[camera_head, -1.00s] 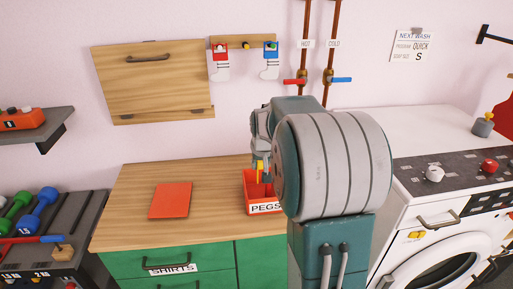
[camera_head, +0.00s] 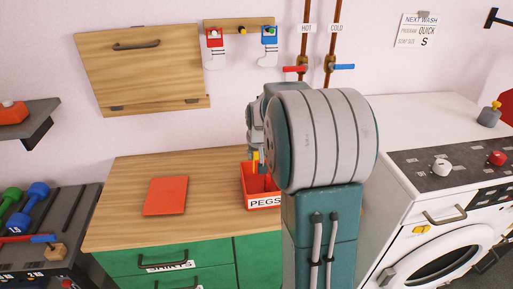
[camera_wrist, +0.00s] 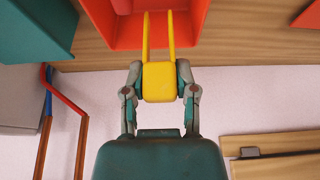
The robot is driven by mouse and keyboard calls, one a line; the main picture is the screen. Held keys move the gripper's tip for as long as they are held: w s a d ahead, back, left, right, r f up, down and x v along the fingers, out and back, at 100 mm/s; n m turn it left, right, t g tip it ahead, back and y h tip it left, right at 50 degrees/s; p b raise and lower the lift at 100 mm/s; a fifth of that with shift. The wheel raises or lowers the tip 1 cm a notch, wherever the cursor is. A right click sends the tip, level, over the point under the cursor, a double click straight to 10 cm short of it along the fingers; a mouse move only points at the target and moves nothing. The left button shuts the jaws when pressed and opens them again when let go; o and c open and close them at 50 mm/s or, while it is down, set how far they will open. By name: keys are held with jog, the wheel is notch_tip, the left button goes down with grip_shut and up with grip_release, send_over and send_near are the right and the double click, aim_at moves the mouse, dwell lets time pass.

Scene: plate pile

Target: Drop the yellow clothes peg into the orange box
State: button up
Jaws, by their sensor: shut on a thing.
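The yellow clothes peg (camera_wrist: 158,82) is held between the two fingers of my gripper (camera_wrist: 160,88) in the wrist view, its two prongs pointing at the orange box (camera_wrist: 125,38). In the head view the peg (camera_head: 255,161) shows small at the back left of the orange box (camera_head: 264,203), which is labelled PEGS and stands on the wooden counter. My gripper (camera_head: 256,150) is shut on the peg at the box's back rim. My arm hides the box's right part, and I cannot tell how deep the prongs reach.
A flat orange-red item (camera_head: 166,196) lies on the wooden counter (camera_head: 215,180) left of the box. A wooden wall panel (camera_head: 145,75) and a peg rail (camera_head: 240,26) with hanging socks are behind. A washing machine (camera_head: 430,225) stands right.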

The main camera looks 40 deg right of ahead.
jog(key=shift+d+f, duration=0.1)
jog(key=shift+f, duration=1.4)
jog(key=o, duration=0.9)
send_near(257, 159)
jog(key=shift+w+d+f, duration=0.15)
jog(key=shift+w+d, duration=0.05)
